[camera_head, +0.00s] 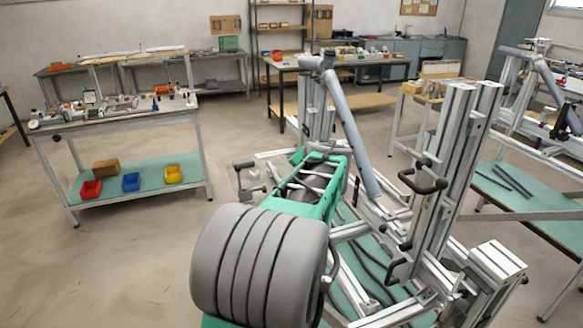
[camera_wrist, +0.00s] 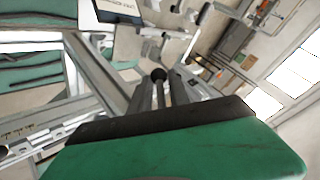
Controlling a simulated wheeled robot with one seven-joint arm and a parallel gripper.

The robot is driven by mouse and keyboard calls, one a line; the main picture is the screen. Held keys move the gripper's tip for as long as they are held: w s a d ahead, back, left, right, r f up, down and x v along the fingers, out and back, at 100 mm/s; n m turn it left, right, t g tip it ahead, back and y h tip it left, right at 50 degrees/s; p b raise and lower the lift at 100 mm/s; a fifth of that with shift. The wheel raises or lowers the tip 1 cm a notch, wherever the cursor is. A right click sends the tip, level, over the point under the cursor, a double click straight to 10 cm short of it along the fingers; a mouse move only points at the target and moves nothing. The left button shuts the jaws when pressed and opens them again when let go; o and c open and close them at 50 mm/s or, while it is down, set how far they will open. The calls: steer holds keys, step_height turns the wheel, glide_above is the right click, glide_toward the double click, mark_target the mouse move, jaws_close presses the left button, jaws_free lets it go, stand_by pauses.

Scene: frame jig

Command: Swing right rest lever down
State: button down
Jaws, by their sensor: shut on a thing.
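In the wrist view my gripper (camera_wrist: 163,92) shows as two narrow grey fingers beyond the green and dark housing. They are closed about a thin rod with a round black knob (camera_wrist: 158,74), which I take to be the right rest lever. The knob shows just at the fingertips. In the head view my green and grey arm reaches to the frame jig (camera_head: 455,130); the fingers and the held lever cannot be made out there. The lever's exact angle cannot be told.
A grey tube (camera_head: 352,135) slants across the jig close to my arm. Black clamp handles (camera_head: 425,183) stick out from the upright profiles at right. A bench with coloured bins (camera_head: 130,182) stands at left. The floor between the bench and jig is clear.

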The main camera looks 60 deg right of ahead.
steer(key=shift+f, duration=0.1)
stand_by(0.3)
steer(key=c, duration=1.5)
jaws_free()
steer(key=shift+a, duration=0.1)
steer(key=b+v, duration=0.2)
steer(key=v, duration=0.5)
steer(key=shift+s+a+r, duration=0.15)
steer(key=shift+s+r, duration=0.05)
steer(key=shift+r, duration=0.15)
steer(key=shift+c, duration=0.4)
